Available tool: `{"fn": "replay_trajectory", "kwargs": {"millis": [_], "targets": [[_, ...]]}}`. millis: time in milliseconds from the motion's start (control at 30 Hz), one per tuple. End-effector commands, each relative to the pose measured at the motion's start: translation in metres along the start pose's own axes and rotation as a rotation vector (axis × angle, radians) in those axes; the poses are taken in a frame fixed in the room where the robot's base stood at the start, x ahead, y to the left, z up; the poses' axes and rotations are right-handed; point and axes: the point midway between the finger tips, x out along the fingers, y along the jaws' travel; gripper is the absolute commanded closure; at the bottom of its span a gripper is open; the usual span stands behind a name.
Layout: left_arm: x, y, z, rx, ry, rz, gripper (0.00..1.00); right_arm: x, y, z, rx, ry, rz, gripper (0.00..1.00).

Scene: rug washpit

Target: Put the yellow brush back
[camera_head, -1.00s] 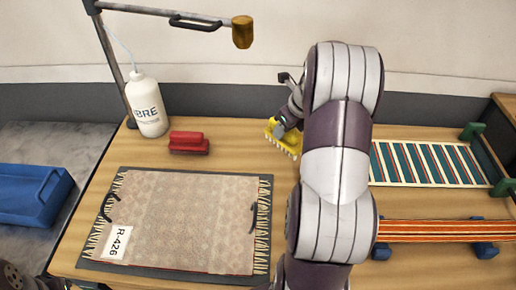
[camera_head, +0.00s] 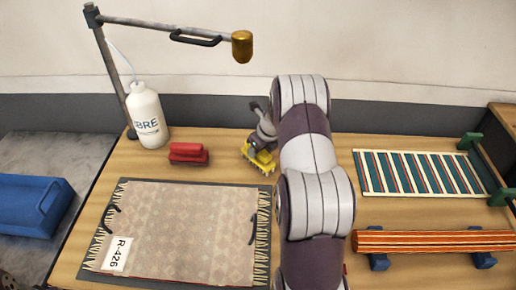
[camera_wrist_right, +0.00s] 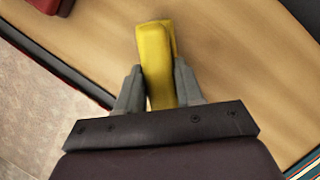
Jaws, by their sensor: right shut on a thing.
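The yellow brush (camera_head: 259,160) is at the middle of the table in the head view, right of the red brush, with its bristle side down. My right gripper (camera_head: 262,143) is shut on it from above. In the right wrist view the yellow brush (camera_wrist_right: 157,62) sits between the two grey fingers of the right gripper (camera_wrist_right: 158,82). I cannot tell whether the brush touches the table or hangs just above it. My left gripper is not in view.
A red brush (camera_head: 188,153) lies left of the yellow one. A rug (camera_head: 185,230) on a dark mat lies in front. A white bottle (camera_head: 147,115) stands by the lamp post. A striped rug (camera_head: 420,174) and a rolled rug (camera_head: 430,242) lie at right. A blue tub (camera_head: 30,203) is at far left.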

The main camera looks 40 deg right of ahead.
Motion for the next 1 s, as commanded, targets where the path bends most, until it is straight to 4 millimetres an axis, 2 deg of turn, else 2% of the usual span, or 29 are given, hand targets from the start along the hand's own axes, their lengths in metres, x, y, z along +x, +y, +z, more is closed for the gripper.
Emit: {"fn": "replay_trajectory", "kwargs": {"millis": [67,100,167,433,533,800,1000], "targets": [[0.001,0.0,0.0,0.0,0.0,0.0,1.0,0.002,0.0,-0.001,0.0,0.0,0.0,0.92],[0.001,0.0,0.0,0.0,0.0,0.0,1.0,0.002,0.0,-0.001,0.0,0.0,0.0,0.57],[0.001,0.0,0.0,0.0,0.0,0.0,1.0,0.002,0.0,-0.001,0.0,0.0,0.0,0.38],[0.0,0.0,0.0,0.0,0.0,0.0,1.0,0.002,0.0,-0.001,0.0,0.0,0.0,0.38],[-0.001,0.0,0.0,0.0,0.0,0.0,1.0,-0.007,0.0,0.001,-0.001,-0.001,-0.001,0.38],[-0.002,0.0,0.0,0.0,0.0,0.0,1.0,-0.076,-0.001,0.001,-0.001,-0.004,-0.003,0.38],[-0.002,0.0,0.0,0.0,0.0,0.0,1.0,-0.112,0.0,0.001,-0.001,-0.002,0.0,0.38]]}}
